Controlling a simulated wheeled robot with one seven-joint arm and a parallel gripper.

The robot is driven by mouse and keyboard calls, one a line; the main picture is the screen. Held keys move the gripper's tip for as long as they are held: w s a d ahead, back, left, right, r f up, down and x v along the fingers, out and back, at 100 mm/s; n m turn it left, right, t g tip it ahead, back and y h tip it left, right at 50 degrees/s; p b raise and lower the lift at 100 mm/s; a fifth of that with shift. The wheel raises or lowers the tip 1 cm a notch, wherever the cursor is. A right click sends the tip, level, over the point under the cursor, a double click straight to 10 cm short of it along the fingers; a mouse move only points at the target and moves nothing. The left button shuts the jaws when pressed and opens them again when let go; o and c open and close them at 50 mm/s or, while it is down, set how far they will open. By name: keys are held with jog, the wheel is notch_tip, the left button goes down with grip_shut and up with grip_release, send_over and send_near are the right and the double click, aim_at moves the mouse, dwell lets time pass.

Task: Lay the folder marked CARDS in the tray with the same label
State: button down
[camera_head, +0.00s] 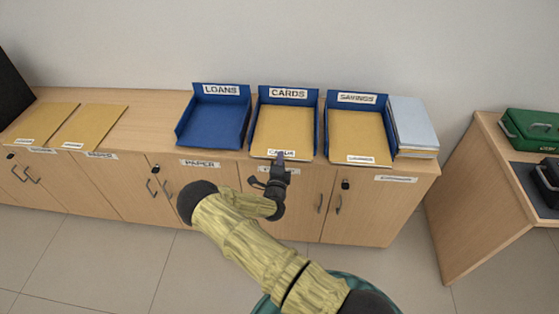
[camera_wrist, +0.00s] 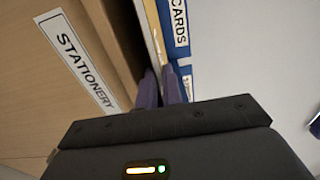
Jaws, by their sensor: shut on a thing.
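The yellow folder marked CARDS (camera_head: 284,128) lies in the blue tray labelled CARDS (camera_head: 316,112), the middle of three trays. The folder's labelled front edge is at the tray's open front. My gripper (camera_head: 281,157) is at that front edge, shut on the folder, and partly covers its label. In the wrist view, my gripper's fingers (camera_wrist: 165,88) are close together at the folder's pale edge (camera_wrist: 155,35), beside the blue CARDS tray label (camera_wrist: 179,22). How deep the fingers reach over the folder cannot be told.
The LOANS tray (camera_head: 214,120) on the left is empty. The SAVINGS tray (camera_head: 327,128) on the right holds a yellow folder (camera_head: 358,137). A stack of folders (camera_head: 414,125) stands right of it. Two yellow folders (camera_head: 88,126) lie at the counter's left; wood between is clear.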

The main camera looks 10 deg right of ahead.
jog(key=c, duration=1.5)
grip_release()
jog(key=b+v, duration=0.1)
jog(key=v, duration=1.6)
jog(key=shift+s+f, duration=0.1)
jog(key=shift+s, duration=0.05)
